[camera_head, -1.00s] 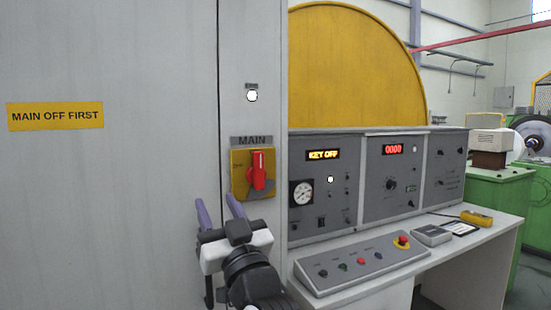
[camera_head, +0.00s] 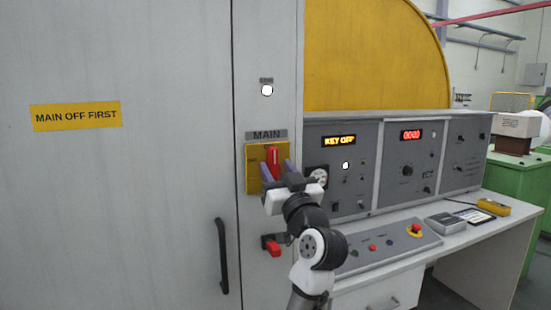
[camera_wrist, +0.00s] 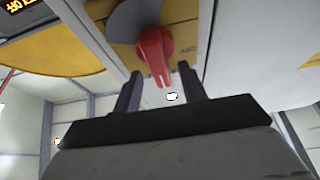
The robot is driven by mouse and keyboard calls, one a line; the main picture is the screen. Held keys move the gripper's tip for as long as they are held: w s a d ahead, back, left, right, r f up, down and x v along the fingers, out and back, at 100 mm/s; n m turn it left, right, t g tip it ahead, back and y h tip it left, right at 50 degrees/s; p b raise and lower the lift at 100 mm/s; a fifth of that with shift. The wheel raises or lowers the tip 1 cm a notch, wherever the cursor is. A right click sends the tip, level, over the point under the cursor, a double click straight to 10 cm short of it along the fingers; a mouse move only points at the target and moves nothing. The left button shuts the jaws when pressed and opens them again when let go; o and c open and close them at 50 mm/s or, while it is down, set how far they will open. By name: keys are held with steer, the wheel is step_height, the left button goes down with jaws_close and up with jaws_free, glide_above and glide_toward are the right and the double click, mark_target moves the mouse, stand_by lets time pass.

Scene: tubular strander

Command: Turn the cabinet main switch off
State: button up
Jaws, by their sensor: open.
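The main switch is a red handle (camera_head: 273,161) on a yellow plate (camera_head: 252,178) under a "MAIN" label on the grey cabinet. In the head view the handle stands upright. My gripper (camera_head: 277,170) is open in front of the plate's lower part, its purple fingers covering some of the handle and plate. In the wrist view the red handle (camera_wrist: 155,55) lies ahead, roughly between the lines of the two fingers (camera_wrist: 158,82), with a finger on each side of its end. I cannot tell whether they touch it. The handle's lower part is hidden in the head view.
A black door handle (camera_head: 222,255) and a red-handled part (camera_head: 272,246) are on the cabinet below. A white lamp (camera_head: 267,90) is above the switch. The control desk (camera_head: 380,252) stands close on the right, with a "KEY OFF" display (camera_head: 339,141). A yellow "MAIN OFF FIRST" sign (camera_head: 76,115) is left.

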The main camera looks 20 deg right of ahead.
steer(key=shift+x, duration=0.85)
steer(key=shift+c, duration=0.3)
jaws_close()
